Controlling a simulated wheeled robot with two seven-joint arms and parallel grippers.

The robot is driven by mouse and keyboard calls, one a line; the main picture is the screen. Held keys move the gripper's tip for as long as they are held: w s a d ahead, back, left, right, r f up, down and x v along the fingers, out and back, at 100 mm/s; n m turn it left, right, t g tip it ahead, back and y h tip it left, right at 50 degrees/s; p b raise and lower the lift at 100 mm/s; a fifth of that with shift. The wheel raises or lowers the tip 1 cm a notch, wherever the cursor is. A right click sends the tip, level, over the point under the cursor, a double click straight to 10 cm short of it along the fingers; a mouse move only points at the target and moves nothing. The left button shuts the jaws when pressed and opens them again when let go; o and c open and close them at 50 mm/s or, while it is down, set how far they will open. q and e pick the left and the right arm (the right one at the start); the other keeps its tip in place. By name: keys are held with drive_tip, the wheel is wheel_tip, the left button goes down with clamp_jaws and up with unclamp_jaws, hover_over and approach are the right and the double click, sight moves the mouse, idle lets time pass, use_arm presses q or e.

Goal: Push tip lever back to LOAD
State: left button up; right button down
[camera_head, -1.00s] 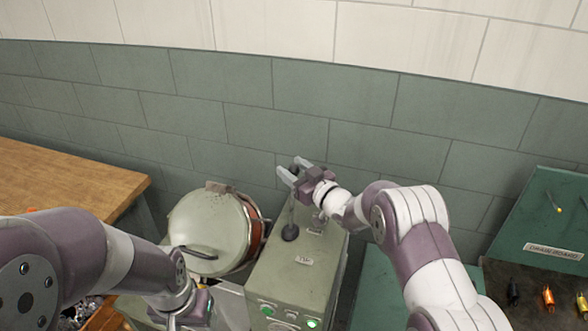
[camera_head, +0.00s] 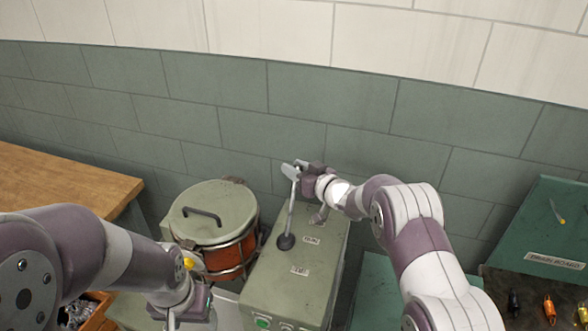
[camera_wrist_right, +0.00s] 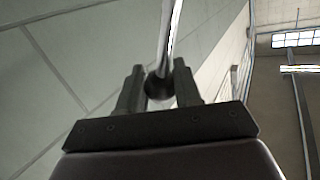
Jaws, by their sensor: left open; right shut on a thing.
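The tip lever (camera_head: 291,215) is a thin metal rod rising from a dark round boot on top of the green machine box (camera_head: 275,290). My right gripper (camera_head: 292,170) is shut on the lever's upper end. In the right wrist view the rod (camera_wrist_right: 171,40) runs between the two fingers (camera_wrist_right: 159,85), with a dark ball behind them. The drum (camera_head: 212,212) left of the box sits nearly level, its green lid and black handle facing up. My left gripper (camera_head: 188,315) is low at the bottom edge, partly cut off; its jaws are open and apart from the lever.
Two small labels, too small to read surely, and a short grey fitting (camera_head: 319,215) are on the box top. A green button (camera_head: 263,322) shows at its front. A tiled wall closes the back.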

drive_tip(key=c, duration=1)
unclamp_jaws()
drive_tip(key=shift+d, duration=0.2)
drive_tip(key=shift+o, duration=1)
drive_tip(key=shift+w+d, duration=0.1)
drive_tip(key=shift+d, duration=0.2)
drive_tip(key=shift+a, duration=0.1)
drive_tip(key=shift+s, duration=0.3)
use_arm(q)
drive_tip(key=f+b, duration=0.3)
drive_tip(key=shift+d+f, duration=0.15)
drive_tip(key=shift+d, duration=0.15)
use_arm(e)
drive_tip(key=v, duration=1.2)
drive_tip(key=shift+d, duration=0.35)
